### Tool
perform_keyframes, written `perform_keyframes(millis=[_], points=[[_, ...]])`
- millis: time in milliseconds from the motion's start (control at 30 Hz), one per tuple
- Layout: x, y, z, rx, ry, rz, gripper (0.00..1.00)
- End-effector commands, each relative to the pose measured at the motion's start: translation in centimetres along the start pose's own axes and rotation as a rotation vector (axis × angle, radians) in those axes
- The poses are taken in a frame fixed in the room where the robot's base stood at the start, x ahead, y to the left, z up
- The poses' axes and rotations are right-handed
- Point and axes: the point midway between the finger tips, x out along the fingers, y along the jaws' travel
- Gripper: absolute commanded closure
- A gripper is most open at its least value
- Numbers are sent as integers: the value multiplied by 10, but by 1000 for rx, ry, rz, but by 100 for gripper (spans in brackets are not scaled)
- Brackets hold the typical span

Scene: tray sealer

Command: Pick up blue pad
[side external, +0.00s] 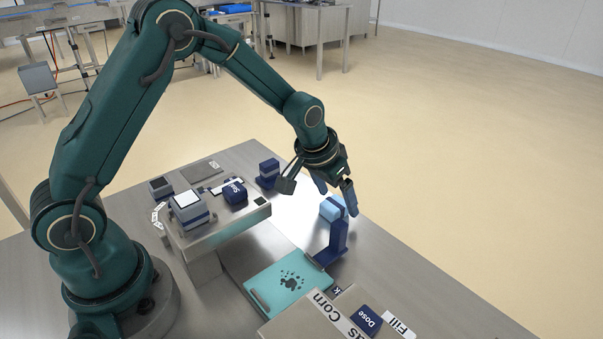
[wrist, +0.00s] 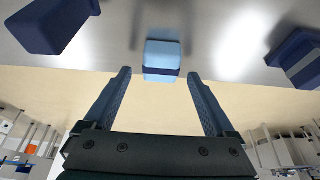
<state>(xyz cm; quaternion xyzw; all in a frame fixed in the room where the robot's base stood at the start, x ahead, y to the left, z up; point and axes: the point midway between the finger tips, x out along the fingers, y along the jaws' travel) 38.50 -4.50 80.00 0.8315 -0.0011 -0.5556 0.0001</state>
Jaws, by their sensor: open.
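A light blue block with a dark blue band (side external: 329,209), which looks like the blue pad, is below my gripper (side external: 336,194) in the side view. In the wrist view the light blue block (wrist: 162,54) is ahead of and roughly centred between the fingertips of my gripper (wrist: 160,76). The fingers are spread apart with nothing between them. I cannot tell the exact gap to the block. Part of the block is hidden by a finger and by a dark blue upright piece in the side view.
The dark blue upright (side external: 331,246) stands close to the light blue block. A dark blue block (side external: 268,174) sits to the left. A raised grey platform (side external: 228,228) carries several blocks. A teal tray (side external: 272,290) and labelled buttons (side external: 366,320) lie in front. Bare table lies right.

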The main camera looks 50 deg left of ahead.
Motion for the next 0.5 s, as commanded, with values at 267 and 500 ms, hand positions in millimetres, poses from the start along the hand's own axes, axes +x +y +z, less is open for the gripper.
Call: perform_keyframes(millis=[267, 500], points=[[9, 0, 0, 0, 2, 0, 10], [9, 0, 0, 0, 1, 0, 44]])
